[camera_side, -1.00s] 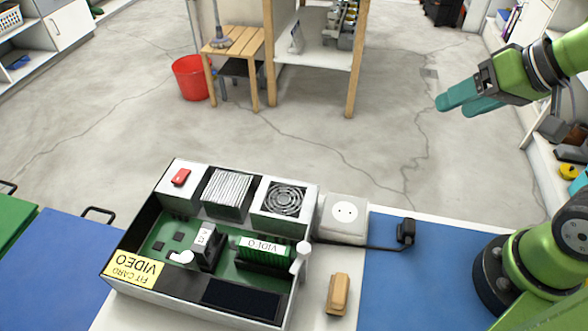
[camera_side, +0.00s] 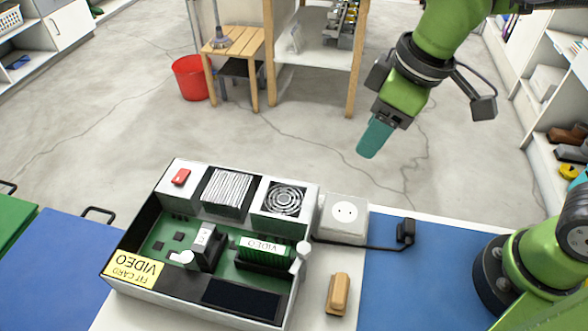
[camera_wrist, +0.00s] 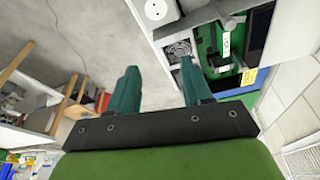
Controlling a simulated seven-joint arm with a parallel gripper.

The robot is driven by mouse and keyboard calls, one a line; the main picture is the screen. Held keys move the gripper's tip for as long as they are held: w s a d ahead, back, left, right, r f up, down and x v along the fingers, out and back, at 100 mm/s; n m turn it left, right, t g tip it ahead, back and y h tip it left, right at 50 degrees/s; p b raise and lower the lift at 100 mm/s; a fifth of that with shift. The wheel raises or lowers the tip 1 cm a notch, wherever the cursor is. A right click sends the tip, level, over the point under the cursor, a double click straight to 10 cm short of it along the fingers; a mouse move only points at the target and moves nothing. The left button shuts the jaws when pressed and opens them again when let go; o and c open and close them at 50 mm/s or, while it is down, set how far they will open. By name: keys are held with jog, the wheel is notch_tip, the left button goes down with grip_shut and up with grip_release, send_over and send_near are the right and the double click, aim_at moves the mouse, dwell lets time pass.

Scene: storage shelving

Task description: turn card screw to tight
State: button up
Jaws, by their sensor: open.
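An open computer case (camera_side: 200,297) lies on the white table top, with a green board inside. A card labelled VIDEO (camera_side: 264,251) stands on the board at the right. A white knob-like post (camera_side: 301,258), which looks like the card screw, stands at the case's right edge beside the card. I cannot tell how tight it is. My gripper (camera_side: 372,140) hangs in the air above and behind the case, clear of it. In the wrist view its two teal fingers (camera_wrist: 160,88) are apart with nothing between them, and part of the case (camera_wrist: 205,80) shows at upper right.
A white socket box (camera_side: 343,218) with a cable and black plug (camera_side: 405,232) sits right of the case. A tan block (camera_side: 338,294) lies in front of it. A blue mat (camera_side: 425,285) at right is mostly clear.

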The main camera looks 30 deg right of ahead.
aim_at(304, 247)
jog(key=s+a+r+n+g+h, duration=0.1)
jog(key=s+a+r+n, duration=0.1)
jog(key=a+n, duration=0.55)
jog(key=s+a+r+n+g+h, duration=0.1)
jog(key=a+n+g, duration=0.1)
jog(key=a+n, duration=0.5)
jog(key=shift+n, duration=0.45)
jog(key=f, duration=1.6)
jog(key=shift+s+d+f, duration=0.1)
jog(key=shift+s+d, duration=0.1)
jog(key=shift+d, duration=0.1)
grip_shut()
